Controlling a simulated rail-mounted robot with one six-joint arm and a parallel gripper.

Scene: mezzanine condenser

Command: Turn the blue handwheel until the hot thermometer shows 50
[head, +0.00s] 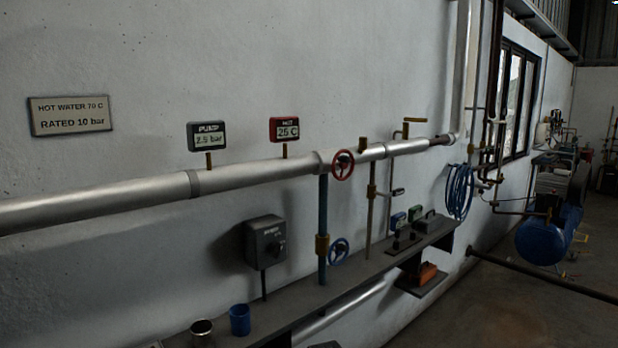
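The blue handwheel (338,251) sits low on a blue vertical pipe (323,220), just above the grey shelf, beside a brass valve body (322,245). The hot thermometer (284,129) is a red-framed display marked HOT above the large silver pipe; it seems to read 25 C. A red handwheel (343,165) is on the silver pipe, above the blue one. My gripper is not in view, and nothing visible touches the blue handwheel.
The grey shelf (365,262) carries a blue cup (240,320), a metal cup (202,331) and small items. A grey switch box (266,242) is on the wall left of the blue pipe. The PUMP display (207,136) seems to read 2.5 bar. A blue hose coil (459,192) hangs at right.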

